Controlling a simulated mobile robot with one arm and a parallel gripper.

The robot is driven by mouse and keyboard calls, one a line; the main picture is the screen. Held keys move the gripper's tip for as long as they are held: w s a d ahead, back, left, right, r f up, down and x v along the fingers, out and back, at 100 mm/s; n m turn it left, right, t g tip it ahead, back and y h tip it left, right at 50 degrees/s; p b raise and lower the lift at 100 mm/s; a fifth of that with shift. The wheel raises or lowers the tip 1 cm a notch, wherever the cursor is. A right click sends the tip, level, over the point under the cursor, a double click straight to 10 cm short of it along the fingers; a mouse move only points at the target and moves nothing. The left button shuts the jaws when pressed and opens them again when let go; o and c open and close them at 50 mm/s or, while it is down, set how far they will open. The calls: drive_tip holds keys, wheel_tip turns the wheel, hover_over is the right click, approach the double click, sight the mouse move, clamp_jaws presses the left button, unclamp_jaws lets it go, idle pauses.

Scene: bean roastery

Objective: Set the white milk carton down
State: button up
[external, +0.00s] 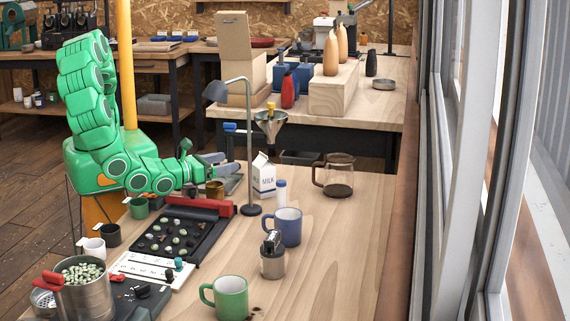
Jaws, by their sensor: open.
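The white milk carton (263,178) stands upright on the wooden table, behind the grey lamp's post. It has a gabled top and "MILK" printed on its face. My gripper (221,166) is to the left of the carton, low over the table, with its grey fingers pointing right toward it. The gripper is open and looks empty. A gap shows between the fingers and the carton. The exact fingertip positions are small and hard to make out.
The lamp (247,150) stands close in front of the carton. A glass coffee pot (338,178) is to its right. A blue mug (288,226), a green mug (231,298) and a black bean tray (190,217) are nearer the camera. The table's right side (360,250) is clear.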

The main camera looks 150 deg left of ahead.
drive_tip(key=shift+r, duration=0.1)
drive_tip(key=s+d+r+n+g+h, duration=0.3)
drive_tip(key=s+r+n+g, duration=0.1)
drive_tip(key=s+r+n, duration=0.25)
drive_tip(key=s+d+r+n+g+h, duration=0.2)
drive_tip(key=s+r+n+g+h, duration=0.1)
drive_tip(key=s+r+n, duration=0.35)
drive_tip(key=s+d+r+n+t+h, duration=0.1)
drive_tip(key=s+d+r+h, duration=0.1)
drive_tip(key=d, duration=0.6)
drive_tip(key=s+d+r+n+t+h, duration=0.2)
drive_tip(key=s+d+r+h, duration=0.1)
drive_tip(key=d+h, duration=0.3)
drive_tip(key=s+d+r+n+t+h, duration=0.2)
drive_tip(key=s+d+r+h, duration=0.1)
drive_tip(key=d, duration=0.7)
drive_tip(key=shift+s+r+h, duration=0.25)
drive_tip(key=shift+r+h, duration=0.25)
drive_tip(key=shift+r, duration=0.1)
